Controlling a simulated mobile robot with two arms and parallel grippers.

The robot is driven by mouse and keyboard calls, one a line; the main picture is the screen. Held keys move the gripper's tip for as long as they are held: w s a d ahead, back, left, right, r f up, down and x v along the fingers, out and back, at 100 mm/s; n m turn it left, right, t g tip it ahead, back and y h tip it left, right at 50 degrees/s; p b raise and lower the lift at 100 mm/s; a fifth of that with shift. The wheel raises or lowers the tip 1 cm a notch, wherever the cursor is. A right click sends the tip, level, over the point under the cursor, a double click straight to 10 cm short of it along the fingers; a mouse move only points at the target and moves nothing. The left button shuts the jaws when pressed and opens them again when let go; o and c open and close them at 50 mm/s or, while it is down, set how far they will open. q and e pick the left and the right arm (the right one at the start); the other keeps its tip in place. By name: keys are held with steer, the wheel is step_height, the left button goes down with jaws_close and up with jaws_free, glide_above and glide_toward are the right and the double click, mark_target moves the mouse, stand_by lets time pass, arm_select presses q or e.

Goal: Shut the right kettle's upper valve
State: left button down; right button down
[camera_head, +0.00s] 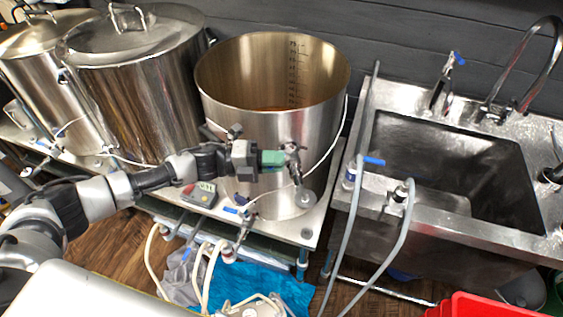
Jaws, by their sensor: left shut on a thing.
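The right kettle (262,118) is the open steel pot with no lid in the middle of the view. Its upper valve (294,150) is a small metal fitting on the right part of its front wall, with a probe-like stem below it. My left gripper (273,158) reaches in from the left across the kettle's front. Its green-tipped fingers are shut at the valve, on what seems to be its handle. The fingers hide most of the handle, so I cannot tell its angle. My right gripper is out of view.
Two lidded kettles (140,85) stand to the left. A lower valve with a blue handle (238,210) and a small controller (199,195) sit below my arm. A steel sink (435,215) is at the right, with hoses before it. A red crate (480,306) is at the bottom right.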

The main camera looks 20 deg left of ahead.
arm_select(q)
steer(key=c, duration=1.5)
jaws_free()
steer(key=shift+a, duration=0.1)
steer(key=b+v, duration=0.3)
steer(key=v, duration=0.8)
steer(key=shift+b, duration=0.4)
